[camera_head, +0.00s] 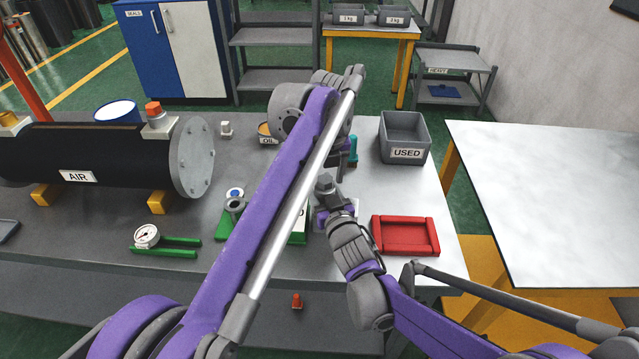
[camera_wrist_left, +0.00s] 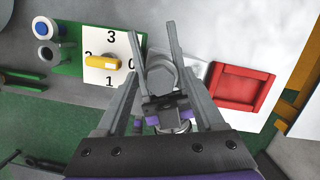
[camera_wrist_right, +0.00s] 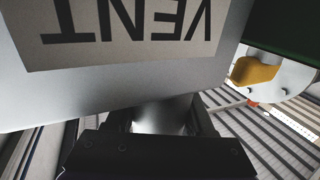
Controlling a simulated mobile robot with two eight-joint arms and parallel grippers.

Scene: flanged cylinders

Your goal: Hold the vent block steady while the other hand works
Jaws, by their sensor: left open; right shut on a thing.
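The vent block (camera_wrist_right: 90,95) fills the top of the right wrist view, a pale grey block with a VENT label upside down. My right gripper (camera_wrist_right: 165,112) is shut on its metal part, mostly in shadow. In the head view my arms hide most of the block. My left gripper (camera_wrist_left: 154,42) is open in the left wrist view, its fingers spread above a grey round part. I cannot tell whether they touch it. A white panel with a yellow knob (camera_wrist_left: 102,61) and numbers lies left of the fingers.
A red tray (camera_head: 405,254) lies right of my grippers, and a grey USED bin (camera_head: 404,128) stands behind it. A teal upright thing (camera_head: 353,150) stands near my left arm.

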